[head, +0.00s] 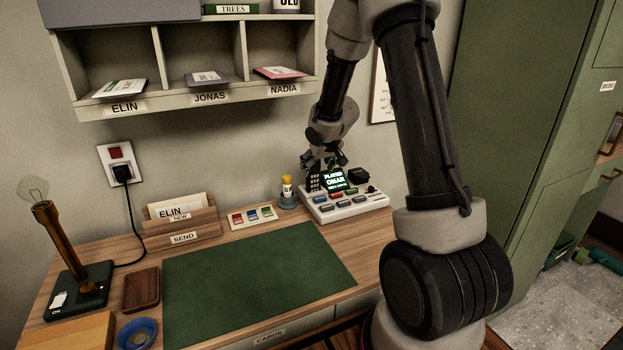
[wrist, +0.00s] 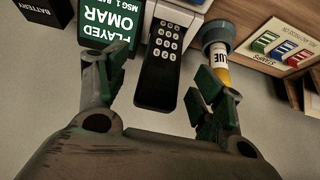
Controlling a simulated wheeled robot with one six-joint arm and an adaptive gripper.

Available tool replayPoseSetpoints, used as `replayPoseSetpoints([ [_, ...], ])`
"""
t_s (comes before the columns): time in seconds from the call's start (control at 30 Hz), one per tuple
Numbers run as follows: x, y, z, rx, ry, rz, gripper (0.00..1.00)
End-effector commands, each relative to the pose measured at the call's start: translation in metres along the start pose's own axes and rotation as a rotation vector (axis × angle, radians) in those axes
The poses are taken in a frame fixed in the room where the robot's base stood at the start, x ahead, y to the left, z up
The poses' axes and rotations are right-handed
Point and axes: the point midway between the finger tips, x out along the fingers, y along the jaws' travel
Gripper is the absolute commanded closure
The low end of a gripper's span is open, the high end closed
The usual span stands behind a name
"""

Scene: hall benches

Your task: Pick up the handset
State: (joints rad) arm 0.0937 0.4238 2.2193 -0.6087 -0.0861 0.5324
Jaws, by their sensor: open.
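The black handset (wrist: 162,60) with pale keypad buttons shows in the wrist view, its far end at the light console. In the head view the handset (head: 314,181) stands at the console's (head: 345,207) back left, partly hidden by my gripper. My gripper (head: 325,163) is just above and behind it. In the wrist view my gripper (wrist: 158,80) is open, with one green-padded finger on each side of the handset and a visible gap on both sides. No contact shows.
Left of the handset in the wrist view is a screen (wrist: 107,22) reading PLAYED OMAR, then a black battery box (wrist: 45,12). Right of it, a yellow-capped glue stick (wrist: 221,65) stands close to one finger. The green desk mat (head: 255,280) is clear.

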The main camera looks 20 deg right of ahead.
Motion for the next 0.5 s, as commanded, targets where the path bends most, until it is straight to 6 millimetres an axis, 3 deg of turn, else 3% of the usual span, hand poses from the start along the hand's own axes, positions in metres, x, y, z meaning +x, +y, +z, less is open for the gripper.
replayPoseSetpoints([
  [0.33, 0.045, -0.003, 0.001, 0.000, -0.002, 0.000, 0.32],
  [0.5, 0.052, -0.003, 0.000, -0.001, 0.000, 0.000, 0.32],
])
